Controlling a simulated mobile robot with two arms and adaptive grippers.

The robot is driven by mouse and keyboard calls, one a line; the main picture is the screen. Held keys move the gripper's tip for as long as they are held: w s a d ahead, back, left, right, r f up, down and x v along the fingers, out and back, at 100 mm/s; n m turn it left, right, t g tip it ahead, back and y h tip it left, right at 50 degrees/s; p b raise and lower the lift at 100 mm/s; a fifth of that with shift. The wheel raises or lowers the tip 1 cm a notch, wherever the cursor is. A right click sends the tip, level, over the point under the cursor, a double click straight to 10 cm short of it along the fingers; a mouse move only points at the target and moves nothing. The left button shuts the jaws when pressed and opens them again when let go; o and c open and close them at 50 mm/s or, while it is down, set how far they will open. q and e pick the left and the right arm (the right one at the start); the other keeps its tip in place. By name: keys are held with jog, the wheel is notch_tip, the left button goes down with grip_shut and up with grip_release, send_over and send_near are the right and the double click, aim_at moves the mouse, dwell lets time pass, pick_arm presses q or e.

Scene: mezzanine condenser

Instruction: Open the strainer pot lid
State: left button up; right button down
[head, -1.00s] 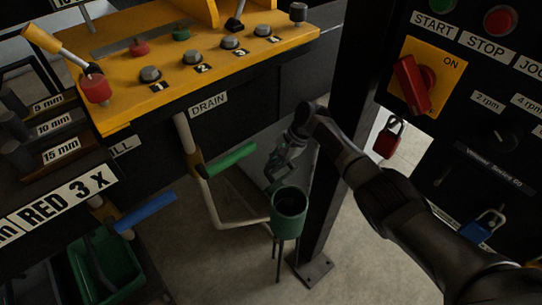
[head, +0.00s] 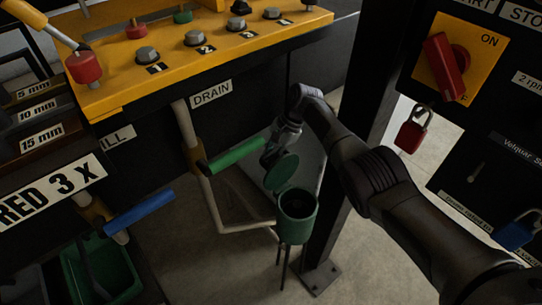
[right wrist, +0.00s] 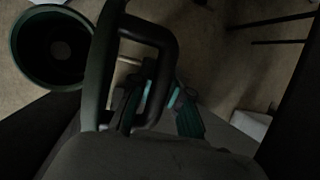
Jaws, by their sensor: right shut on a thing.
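The green strainer pot (head: 297,218) stands on thin legs near the dark post, and its dark inside shows from above. Its round green lid (head: 282,173) is tilted up at the pot's far left rim. My right gripper (head: 279,148) is behind the raised lid, shut on the lid's handle. In the right wrist view the open pot (right wrist: 50,48) is at the upper left. The lid (right wrist: 103,65) shows nearly edge-on, with its dark looped handle (right wrist: 168,62) at my right gripper's fingers (right wrist: 150,98). My left gripper is not in view.
A green lever (head: 236,155) on the drain pipe is close to the left of my right gripper. The dark post (head: 345,190) rises right of the pot. A yellow control panel (head: 205,65) is above. A red padlock (head: 411,136) hangs at the right.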

jog(key=shift+w+r, duration=0.1)
jog(key=shift+r, duration=0.05)
jog(key=c, duration=1.1)
grip_release()
jog(key=v, duration=0.7)
jog(key=shift+r, duration=0.2)
